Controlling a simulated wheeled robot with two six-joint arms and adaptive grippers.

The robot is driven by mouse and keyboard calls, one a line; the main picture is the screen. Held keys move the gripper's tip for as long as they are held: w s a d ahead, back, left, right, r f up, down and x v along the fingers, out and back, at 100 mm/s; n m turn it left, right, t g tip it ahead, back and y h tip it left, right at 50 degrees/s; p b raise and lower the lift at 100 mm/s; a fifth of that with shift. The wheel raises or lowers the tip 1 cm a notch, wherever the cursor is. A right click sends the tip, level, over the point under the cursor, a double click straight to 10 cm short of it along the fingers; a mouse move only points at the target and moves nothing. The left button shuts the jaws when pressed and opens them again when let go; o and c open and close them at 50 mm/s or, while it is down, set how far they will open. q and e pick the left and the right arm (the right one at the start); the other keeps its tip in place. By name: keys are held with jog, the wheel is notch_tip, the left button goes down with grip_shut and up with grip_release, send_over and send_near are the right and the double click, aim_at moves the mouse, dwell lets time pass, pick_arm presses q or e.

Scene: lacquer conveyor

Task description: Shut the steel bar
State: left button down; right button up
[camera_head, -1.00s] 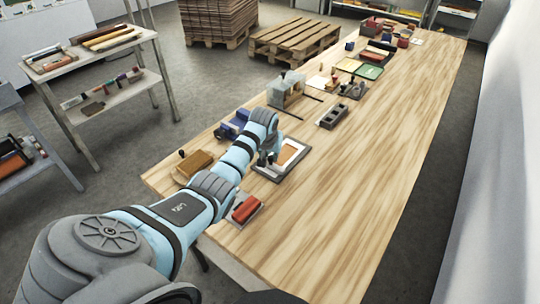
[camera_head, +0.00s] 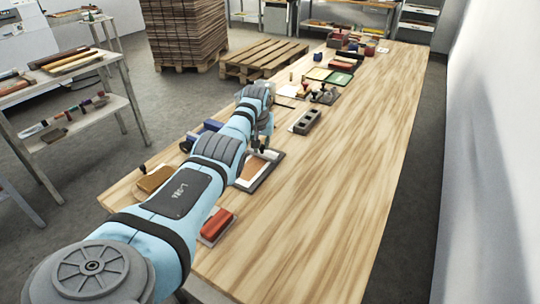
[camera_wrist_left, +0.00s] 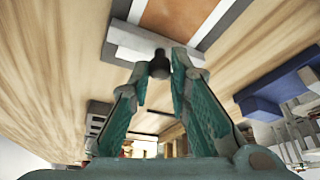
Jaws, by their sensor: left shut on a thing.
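The steel bar (camera_wrist_left: 125,38) shows in the left wrist view as a pale grey bar along the near edge of a dark-framed panel with an orange-brown middle. A black knob (camera_wrist_left: 159,66) stands out from it. My left gripper (camera_wrist_left: 163,62) has its teal fingers closed around the knob. In the head view the left gripper (camera_head: 259,145) is at the far edge of the framed panel (camera_head: 268,173); my arm hides part of the panel and the bar there. My right gripper is in no view.
A red block on a plate (camera_head: 216,227) lies near my forearm. A tan block (camera_head: 154,178) is left of the arm. A dark slotted block (camera_head: 307,121) and several small items stand farther along the wooden table (camera_head: 330,200). The table's right side is clear.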

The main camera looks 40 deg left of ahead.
pick_arm(q)
jog(key=c, duration=1.5)
grip_release()
jog(key=shift+a, duration=0.1)
jog(key=shift+r, duration=0.25)
jog(key=v, duration=1.1)
jog(key=shift+s+r, duration=0.2)
jog(key=shift+r, duration=0.05)
